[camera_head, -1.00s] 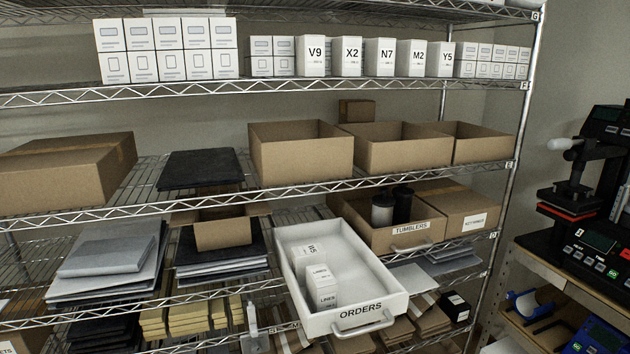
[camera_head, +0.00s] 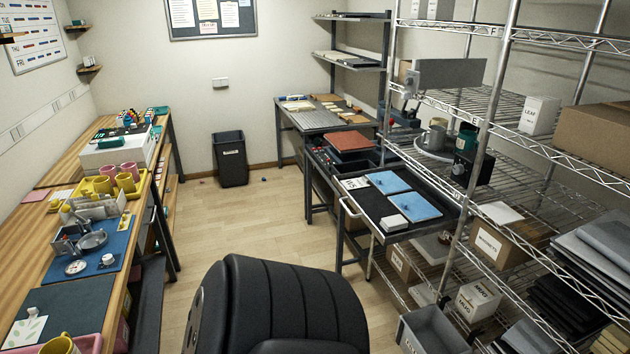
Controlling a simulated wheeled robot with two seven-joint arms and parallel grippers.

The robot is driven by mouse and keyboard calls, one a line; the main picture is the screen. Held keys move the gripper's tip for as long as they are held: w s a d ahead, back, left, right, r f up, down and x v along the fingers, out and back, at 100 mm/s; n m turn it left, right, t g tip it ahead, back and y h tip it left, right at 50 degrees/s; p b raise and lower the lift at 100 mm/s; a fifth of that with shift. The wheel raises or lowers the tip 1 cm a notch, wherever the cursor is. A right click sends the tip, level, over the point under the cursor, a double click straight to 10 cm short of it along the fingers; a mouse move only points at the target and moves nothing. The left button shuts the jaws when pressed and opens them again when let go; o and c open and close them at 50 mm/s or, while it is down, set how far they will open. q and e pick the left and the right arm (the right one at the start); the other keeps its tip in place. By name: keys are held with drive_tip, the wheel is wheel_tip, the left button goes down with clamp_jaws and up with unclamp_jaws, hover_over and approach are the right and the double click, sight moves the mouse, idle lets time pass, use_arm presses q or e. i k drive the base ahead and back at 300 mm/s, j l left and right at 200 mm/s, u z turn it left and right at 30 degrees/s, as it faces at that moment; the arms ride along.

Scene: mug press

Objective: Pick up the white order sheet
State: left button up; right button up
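I cannot tell for certain which paper is the white order sheet. A white sheet with a green leaf print (camera_head: 27,331) lies at the near end of the left bench. Several white papers (camera_head: 207,10) are pinned to the dark board on the back wall. Neither of my grippers is in view.
The wooden bench (camera_head: 60,240) on the left holds mugs, a yellow tray and a blue mat. Wire shelves (camera_head: 500,150) stand on the right, with a dark pulled-out drawer (camera_head: 400,235) beside them. The floor (camera_head: 240,215) is open in the middle, and a black bin (camera_head: 230,160) stands at the back.

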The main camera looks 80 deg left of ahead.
sight(362, 182)
drive_tip(key=u, duration=2.25)
